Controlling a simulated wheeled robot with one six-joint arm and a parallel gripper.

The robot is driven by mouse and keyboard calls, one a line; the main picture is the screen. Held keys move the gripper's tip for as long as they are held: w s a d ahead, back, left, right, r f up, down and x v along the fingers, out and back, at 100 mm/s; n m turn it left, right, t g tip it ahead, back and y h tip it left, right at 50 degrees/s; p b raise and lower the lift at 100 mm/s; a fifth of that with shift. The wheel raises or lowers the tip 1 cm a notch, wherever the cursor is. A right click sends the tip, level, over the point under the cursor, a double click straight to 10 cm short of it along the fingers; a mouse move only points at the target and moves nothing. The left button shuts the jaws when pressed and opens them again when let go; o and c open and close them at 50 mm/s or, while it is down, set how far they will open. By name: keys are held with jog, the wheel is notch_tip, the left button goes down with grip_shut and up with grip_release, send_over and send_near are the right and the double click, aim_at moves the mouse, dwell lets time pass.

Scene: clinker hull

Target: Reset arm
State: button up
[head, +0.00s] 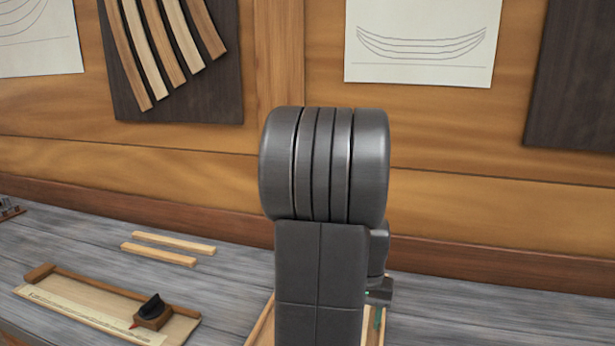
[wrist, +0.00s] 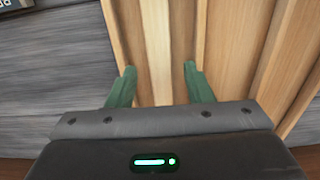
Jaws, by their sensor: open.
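My gripper (wrist: 160,84) shows in the wrist view with its two green fingers apart. Nothing is between the fingertips. Below and beyond them is a light wooden piece with raised strips (wrist: 235,45), and whether the fingers touch it I cannot tell. In the head view my grey arm stands upright in the middle and hides most of what is behind it. My gripper is mostly hidden there.
A grey plank bench (head: 225,280) runs along a wooden wall. Two loose wooden strips (head: 168,247) lie left of my arm. The bench right of my arm looks clear.

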notch_tip(320, 180, down, 3)
jog(key=shift+f, duration=0.1)
notch_tip(320, 180, up, 13)
notch_tip(320, 180, down, 12)
jog(key=shift+f, duration=0.25)
notch_tip(320, 180, up, 12)
jog(key=n+b, duration=0.5)
jog(key=n, duration=1.7)
jog(key=shift+f, duration=2.85)
